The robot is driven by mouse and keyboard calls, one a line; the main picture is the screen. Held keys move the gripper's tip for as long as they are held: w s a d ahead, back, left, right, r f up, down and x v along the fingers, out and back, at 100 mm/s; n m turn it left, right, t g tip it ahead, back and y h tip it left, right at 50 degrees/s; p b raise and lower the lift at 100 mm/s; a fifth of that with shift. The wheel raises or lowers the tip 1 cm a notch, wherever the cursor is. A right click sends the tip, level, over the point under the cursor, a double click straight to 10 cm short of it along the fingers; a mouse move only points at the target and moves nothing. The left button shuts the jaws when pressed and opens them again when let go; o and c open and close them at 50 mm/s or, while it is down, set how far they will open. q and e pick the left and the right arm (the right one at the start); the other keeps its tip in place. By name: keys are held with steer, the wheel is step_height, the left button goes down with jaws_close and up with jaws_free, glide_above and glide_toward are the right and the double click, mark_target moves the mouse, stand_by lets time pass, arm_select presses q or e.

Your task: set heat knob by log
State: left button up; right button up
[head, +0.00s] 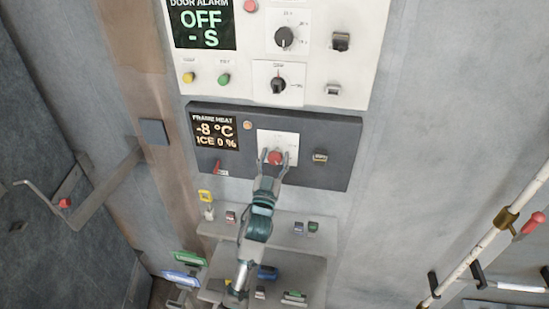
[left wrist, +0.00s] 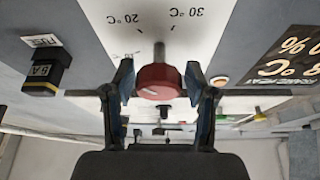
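The heat knob (head: 275,158) is red and sits on a white dial plate (head: 291,140) on the dark frame heat panel (head: 341,135). The display (head: 214,131) beside it reads FRAME HEAT, -8 °C, ICE 0 %. My left gripper (head: 274,154) is at the knob, one finger on each side. In the left wrist view the red knob (left wrist: 158,82) lies between the fingers of the gripper (left wrist: 160,76), with a narrow gap on both sides. Marks for 20 °C and 30 °C show on the plate. No log can be made out. My right gripper is not in view.
Above is a white door alarm panel (head: 345,75) with black knobs and buttons; its display reads OFF. A red switch (head: 217,167) and a breaker (head: 320,157) flank the knob. Below are shelves (head: 222,258) with small items. A pale rail (head: 482,245) runs at right.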

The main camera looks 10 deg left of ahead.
arm_select(q)
steer(key=shift+d, duration=0.1)
steer(key=c, duration=0.7)
steer(key=shift+r+m+h+p, duration=0.2)
steer(key=shift+m+h+p, duration=0.4)
steer(key=shift+m+p, duration=0.45)
steer(key=m+h+p, duration=0.1)
steer(key=m+p, duration=0.1)
steer(key=m, duration=0.1)
steer(key=m+g+h+p, duration=0.1)
steer(key=m+h+p, duration=0.1)
steer(key=m, duration=0.1)
steer(key=m+g+h+p, duration=0.1)
steer(key=m, duration=0.2)
steer(key=shift+m, duration=0.35)
steer(key=m+g, duration=0.1)
steer(key=m, duration=0.1)
steer(key=m+g+h, duration=0.1)
steer(key=m, duration=0.1)
steer(key=shift+f+m, duration=0.2)
steer(key=shift+m, duration=0.1)
steer(key=shift+m+g, duration=0.3)
steer(key=shift+m, duration=0.5)
steer(key=shift+f, duration=0.15)
